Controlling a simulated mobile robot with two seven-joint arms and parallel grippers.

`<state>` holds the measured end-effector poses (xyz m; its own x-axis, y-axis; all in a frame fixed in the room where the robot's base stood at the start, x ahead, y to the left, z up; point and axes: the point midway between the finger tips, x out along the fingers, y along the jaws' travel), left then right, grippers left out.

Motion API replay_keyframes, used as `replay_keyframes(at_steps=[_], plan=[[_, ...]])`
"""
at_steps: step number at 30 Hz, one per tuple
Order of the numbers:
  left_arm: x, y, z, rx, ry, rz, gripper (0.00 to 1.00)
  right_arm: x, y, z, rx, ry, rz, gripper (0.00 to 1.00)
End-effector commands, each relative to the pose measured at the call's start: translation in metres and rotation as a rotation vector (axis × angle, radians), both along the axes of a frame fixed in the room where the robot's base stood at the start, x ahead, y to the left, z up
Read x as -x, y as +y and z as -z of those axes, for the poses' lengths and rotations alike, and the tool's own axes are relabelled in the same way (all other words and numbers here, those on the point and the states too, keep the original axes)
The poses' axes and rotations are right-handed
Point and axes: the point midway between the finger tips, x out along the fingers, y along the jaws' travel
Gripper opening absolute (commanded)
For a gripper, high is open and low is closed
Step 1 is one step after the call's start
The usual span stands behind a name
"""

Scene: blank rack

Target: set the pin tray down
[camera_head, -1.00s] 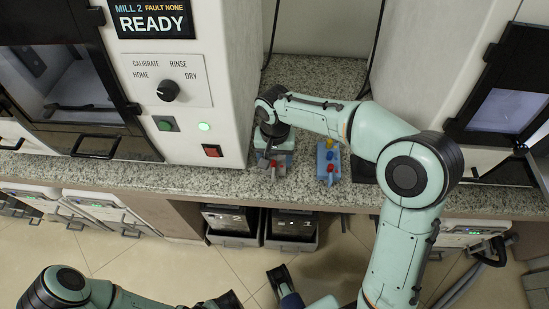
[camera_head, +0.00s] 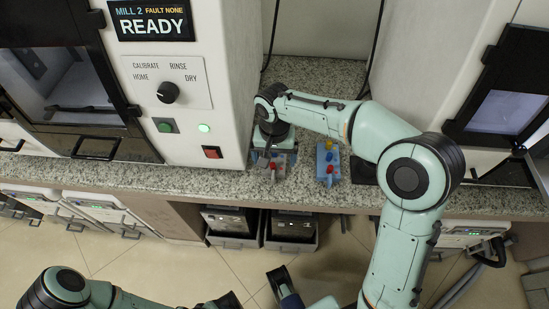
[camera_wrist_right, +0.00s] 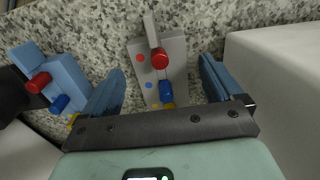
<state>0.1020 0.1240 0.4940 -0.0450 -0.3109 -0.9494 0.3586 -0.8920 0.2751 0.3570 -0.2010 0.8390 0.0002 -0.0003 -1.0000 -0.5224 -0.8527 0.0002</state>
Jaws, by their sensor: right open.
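The grey pin tray (camera_head: 283,160) lies on the speckled counter, partly hidden by my right arm in the head view. In the right wrist view the tray (camera_wrist_right: 176,55) has a raised grey tab, a red pin (camera_wrist_right: 160,58), a blue pin (camera_wrist_right: 166,91), a yellow pin near its lower edge, and coloured dots. My right gripper (camera_head: 268,158) is open; in the wrist view its fingers (camera_wrist_right: 160,85) stand apart, one on each side of the tray, with visible gaps. My left arm is at the bottom left of the head view; its gripper is partly cut off.
A blue tray (camera_head: 327,160) with pins stands right of the grey one; it also shows in the wrist view (camera_wrist_right: 66,78). The white mill cabinet (camera_head: 190,130) is close on the left, another white cabinet (camera_head: 430,60) on the right. The counter's front edge is near.

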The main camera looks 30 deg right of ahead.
Motion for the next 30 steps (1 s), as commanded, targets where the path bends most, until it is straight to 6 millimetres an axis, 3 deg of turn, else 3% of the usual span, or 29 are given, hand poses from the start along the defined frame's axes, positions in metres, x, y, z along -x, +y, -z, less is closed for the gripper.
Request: replay_keyframes(at_steps=[6,13,18,30], plan=[[0.004,0.0,-0.01,0.002,0.014,0.003,0.43,-0.001,0.0,-0.052,-0.001,-0.006,0.001,0.93],[0.007,0.0,-0.017,0.003,0.025,0.005,0.43,0.0,0.0,-0.092,-0.002,-0.003,0.001,0.93],[0.008,0.0,-0.019,0.004,0.03,0.006,0.43,0.0,0.0,-0.104,-0.001,-0.002,0.001,0.93],[0.008,0.0,-0.019,0.004,0.031,0.007,0.43,0.0,0.0,-0.105,-0.001,-0.001,0.001,0.93]])
